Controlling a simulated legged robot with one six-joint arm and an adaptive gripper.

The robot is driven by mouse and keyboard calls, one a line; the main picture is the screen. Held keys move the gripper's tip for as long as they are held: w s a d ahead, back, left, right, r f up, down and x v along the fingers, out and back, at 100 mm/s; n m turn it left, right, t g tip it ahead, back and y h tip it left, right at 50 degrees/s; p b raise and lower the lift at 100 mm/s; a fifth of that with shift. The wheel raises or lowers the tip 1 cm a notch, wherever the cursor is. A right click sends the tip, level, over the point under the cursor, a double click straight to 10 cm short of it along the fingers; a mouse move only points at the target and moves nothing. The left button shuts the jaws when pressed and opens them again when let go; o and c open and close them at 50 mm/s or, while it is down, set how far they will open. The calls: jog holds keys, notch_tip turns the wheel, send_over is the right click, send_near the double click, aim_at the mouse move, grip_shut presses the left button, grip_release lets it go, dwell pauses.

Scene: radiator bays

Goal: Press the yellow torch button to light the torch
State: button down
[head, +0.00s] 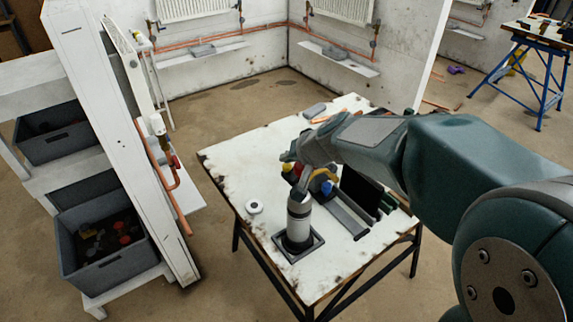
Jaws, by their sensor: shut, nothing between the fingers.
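A grey and white cylinder (299,218), which looks like the torch body, stands upright in a square dark tray (284,250) on the worktable. My gripper (301,182) is shut and empty, coming in from the right just above the cylinder's top. My gripper and wrist hide part of the torch head, and I cannot tell whether the fingers touch it. No flame is visible.
The worn white worktable (228,165) also holds a white roll (254,206), a dark open toolbox (346,212) and a blue item (326,187). A white panel with copper pipe (170,185) and grey bins (108,250) stand at left. The table's left side is mostly clear.

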aim_at(288, 168)
jog(key=shift+s+f, duration=0.25)
jog(key=shift+f, duration=0.65)
dwell(1.2)
jog(key=shift+r, duration=0.45)
jog(key=shift+r, duration=0.1)
jog(key=shift+w+r, duration=0.1)
jog(key=shift+r, duration=2.55)
